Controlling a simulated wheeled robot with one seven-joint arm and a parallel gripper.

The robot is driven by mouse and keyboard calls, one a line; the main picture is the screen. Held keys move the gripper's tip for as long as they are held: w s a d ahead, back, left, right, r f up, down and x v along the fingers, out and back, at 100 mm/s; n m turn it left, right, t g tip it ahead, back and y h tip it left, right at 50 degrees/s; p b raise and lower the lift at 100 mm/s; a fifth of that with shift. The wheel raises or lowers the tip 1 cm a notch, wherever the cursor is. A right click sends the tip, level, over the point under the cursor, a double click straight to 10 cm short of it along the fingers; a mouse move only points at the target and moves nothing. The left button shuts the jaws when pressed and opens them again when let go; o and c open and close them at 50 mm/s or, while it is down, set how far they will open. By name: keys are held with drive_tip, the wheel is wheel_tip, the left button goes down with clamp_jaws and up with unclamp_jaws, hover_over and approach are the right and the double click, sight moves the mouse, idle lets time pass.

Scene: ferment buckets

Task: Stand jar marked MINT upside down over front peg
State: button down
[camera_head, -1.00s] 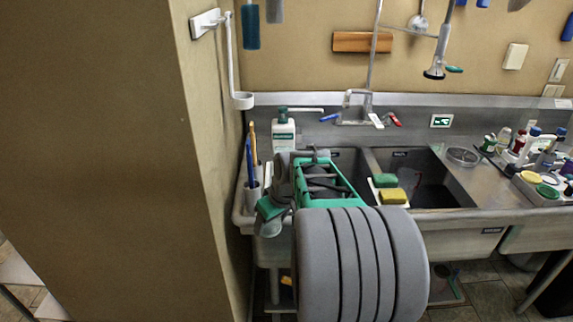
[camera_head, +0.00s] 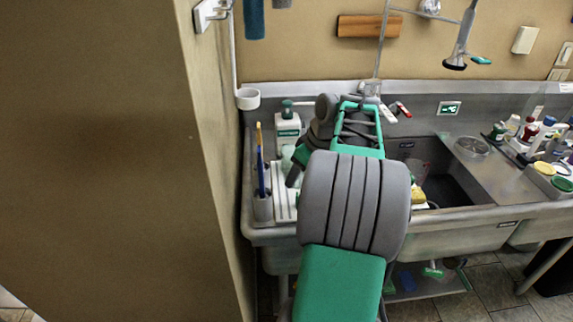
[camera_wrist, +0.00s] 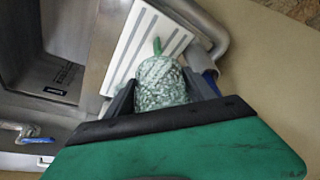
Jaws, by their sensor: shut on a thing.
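My gripper (camera_wrist: 160,95) is shut on a clear, pale-green mottled glass jar (camera_wrist: 161,78), with a dark finger on each side of it. In the head view a pale part of the jar (camera_head: 287,155) shows beside my wrist. The jar is over or beside a white ribbed drainboard (camera_wrist: 133,35), which also shows in the head view (camera_head: 285,203). A green peg-like tip (camera_wrist: 157,45) shows just past the jar's far end. I cannot tell whether the jar touches it or is around it. No MINT lettering is readable.
A white bottle with a green cap (camera_head: 288,125) stands behind the drainboard. A cup with brushes (camera_head: 263,207) stands at its left. The sink basin (camera_head: 455,185) lies to the right. A wall (camera_head: 120,150) closes off the left side.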

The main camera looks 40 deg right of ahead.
wheel_tip(320, 180, down, 8)
drive_tip(key=b, duration=0.7)
drive_tip(key=shift+a+f, duration=0.1)
drive_tip(key=shift+f, duration=0.1)
drive_tip(key=shift+f+b, duration=0.55)
drive_tip(key=shift+f, duration=0.2)
drive_tip(key=shift+s+f+b, duration=0.2)
drive_tip(key=shift+f+b, duration=0.2)
drive_tip(key=shift+f, duration=0.05)
unclamp_jaws()
idle(0.7)
drive_tip(key=shift+p+v, duration=0.75)
drive_tip(key=shift+v, duration=0.25)
drive_tip(key=shift+r, duration=0.1)
